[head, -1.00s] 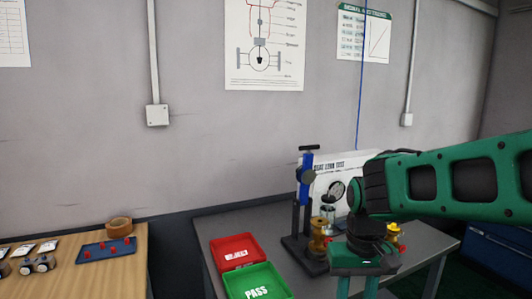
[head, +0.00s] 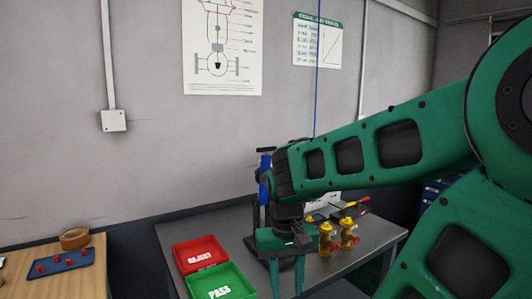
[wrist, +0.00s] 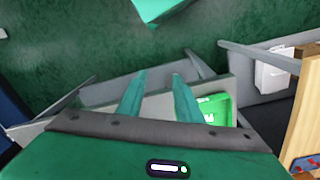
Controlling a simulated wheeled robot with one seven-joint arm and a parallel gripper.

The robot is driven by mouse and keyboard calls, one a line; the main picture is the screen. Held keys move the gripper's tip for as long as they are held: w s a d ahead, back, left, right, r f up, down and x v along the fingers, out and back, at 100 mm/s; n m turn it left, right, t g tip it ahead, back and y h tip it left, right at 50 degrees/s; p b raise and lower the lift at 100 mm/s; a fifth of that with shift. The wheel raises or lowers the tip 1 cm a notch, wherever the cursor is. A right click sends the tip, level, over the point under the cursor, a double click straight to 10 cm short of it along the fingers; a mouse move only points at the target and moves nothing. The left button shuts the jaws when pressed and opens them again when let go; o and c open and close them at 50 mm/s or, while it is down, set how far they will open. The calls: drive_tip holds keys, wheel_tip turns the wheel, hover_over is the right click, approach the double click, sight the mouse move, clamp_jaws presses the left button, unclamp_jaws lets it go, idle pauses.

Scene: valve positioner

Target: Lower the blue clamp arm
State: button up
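The blue clamp arm (head: 265,161) stands upright on its dark test stand (head: 256,215) at the back of the grey table in the head view. My arm hides most of the stand, and the clamp arm shows only as a narrow strip with a dark bar at its top. My gripper (head: 287,282) points down in front of the stand, apart from the clamp arm. Its two green fingers are apart with nothing between them, as the wrist view (wrist: 158,76) also shows. The clamp arm cannot be made out in the wrist view.
A red REJECT tray (head: 201,253) and a green PASS tray (head: 222,286) lie left of my gripper. Yellow valves (head: 348,233) stand to its right on the grey table (head: 378,236). A wooden table (head: 92,270) with a tape roll (head: 75,238) is at the left.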

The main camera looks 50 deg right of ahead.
drive_tip(key=w+d+r+m+g+h, duration=0.1)
drive_tip(key=w+d+m+g+h, duration=0.2)
drive_tip(key=w+d, duration=0.9)
drive_tip(key=m+g+h, duration=0.1)
drive_tip(key=m+h, duration=0.8)
drive_tip(key=h, duration=0.5)
approach(265, 150)
drive_tip(key=d, duration=0.3)
drive_tip(key=x, duration=0.9)
drive_tip(key=shift+d+f, duration=0.1)
drive_tip(key=shift+d, duration=0.25)
